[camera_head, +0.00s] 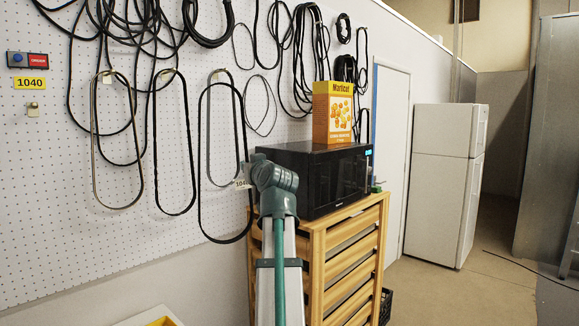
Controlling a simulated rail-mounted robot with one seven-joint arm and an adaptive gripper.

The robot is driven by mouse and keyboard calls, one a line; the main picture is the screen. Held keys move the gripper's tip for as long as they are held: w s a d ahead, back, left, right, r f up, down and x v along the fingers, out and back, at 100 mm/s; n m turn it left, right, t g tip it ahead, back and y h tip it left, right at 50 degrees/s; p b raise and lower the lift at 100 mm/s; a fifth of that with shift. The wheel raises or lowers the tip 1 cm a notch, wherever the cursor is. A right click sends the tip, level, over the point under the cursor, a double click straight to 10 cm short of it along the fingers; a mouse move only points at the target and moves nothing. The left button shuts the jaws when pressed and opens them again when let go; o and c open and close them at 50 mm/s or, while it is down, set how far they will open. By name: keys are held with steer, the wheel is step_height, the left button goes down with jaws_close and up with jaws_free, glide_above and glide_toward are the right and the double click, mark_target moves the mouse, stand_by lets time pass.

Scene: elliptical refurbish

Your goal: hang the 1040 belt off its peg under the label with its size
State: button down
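A yellow label reading 1040 (30,83) is on the white pegboard at the far left, with a small brass-coloured peg (33,108) below it and no belt on it. A long black belt (222,242) hangs from a peg further right. A small white tag (241,184) at its lower right seems to read 1040, its right end close to my arm in the picture. My arm's grey-green joint and pale link stand in front of the wall right of this belt. My gripper is not visible.
Two more belt loops (188,140) (95,150) hang between that belt and the label. Cables and coils crowd the upper wall. A black microwave (307,180) with a yellow box (332,112) stands on a wooden cabinet (347,270). A white fridge (443,190) is at right.

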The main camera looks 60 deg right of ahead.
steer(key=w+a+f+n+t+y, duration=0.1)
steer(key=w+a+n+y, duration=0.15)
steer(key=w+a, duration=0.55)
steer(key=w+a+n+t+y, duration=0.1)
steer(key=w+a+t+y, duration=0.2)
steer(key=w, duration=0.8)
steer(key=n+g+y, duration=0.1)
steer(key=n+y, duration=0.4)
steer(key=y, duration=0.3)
glide_toward(62, 175)
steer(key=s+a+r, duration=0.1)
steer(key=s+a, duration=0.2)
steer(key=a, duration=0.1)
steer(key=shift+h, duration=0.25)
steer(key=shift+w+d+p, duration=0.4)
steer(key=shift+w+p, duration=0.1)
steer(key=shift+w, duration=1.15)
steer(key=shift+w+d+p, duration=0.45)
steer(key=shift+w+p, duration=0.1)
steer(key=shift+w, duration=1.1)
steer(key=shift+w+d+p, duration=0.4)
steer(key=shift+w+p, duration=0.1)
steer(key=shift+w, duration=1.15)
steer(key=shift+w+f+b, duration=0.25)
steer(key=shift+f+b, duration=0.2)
steer(key=shift+b, duration=0.35)
